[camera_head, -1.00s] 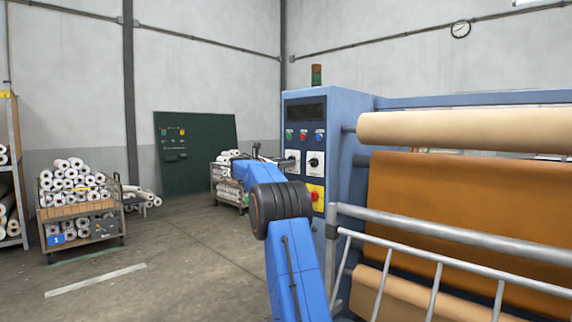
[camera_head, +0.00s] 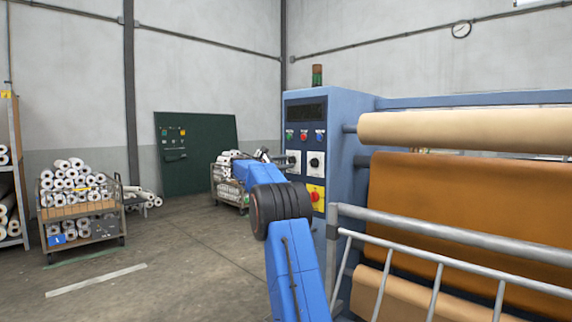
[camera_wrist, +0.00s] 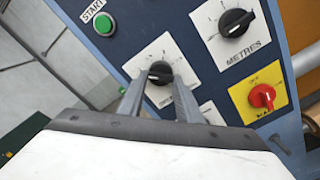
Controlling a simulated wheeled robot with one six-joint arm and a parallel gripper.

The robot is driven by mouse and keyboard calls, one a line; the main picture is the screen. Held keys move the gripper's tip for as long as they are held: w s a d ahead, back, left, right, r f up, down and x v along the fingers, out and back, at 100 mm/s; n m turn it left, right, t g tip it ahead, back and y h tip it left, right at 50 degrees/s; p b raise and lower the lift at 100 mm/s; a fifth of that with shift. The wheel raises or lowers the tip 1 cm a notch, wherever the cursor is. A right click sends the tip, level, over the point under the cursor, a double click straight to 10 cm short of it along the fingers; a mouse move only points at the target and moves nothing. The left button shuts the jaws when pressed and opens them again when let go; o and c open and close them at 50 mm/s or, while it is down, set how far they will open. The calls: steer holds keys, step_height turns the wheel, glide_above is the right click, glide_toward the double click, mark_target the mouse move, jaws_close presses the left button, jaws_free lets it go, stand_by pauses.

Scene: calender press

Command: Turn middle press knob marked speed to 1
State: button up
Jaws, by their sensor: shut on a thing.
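The blue press cabinet carries a black knob (camera_wrist: 160,71) on a white plate (camera_wrist: 146,61) in the wrist view. The plate's lettering is partly hidden by my fingers, and its scale is too small to read. My gripper (camera_wrist: 161,77) is shut on this knob, one finger on each side. In the head view, my gripper (camera_head: 284,163) is small and dark in front of the cabinet's left knob plate (camera_head: 293,156). I cannot tell which number the knob points to.
A second black knob marked METRES (camera_wrist: 236,22) is up and right of the held one. A red switch (camera_wrist: 262,96) on a yellow plate is at the right. A green START button (camera_wrist: 104,24) is at upper left. A grey railing (camera_head: 440,235) stands before the rolls.

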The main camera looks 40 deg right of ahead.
steer(key=shift+f, duration=0.1)
stand_by(0.3)
steer(key=o, duration=1)
steer(key=shift+o, duration=0.2)
steer(key=shift+a, duration=0.1)
steer(key=s+a, duration=0.1)
steer(key=a, duration=1.6)
steer(key=shift+s, duration=0.2)
steer(key=shift+a, duration=0.1)
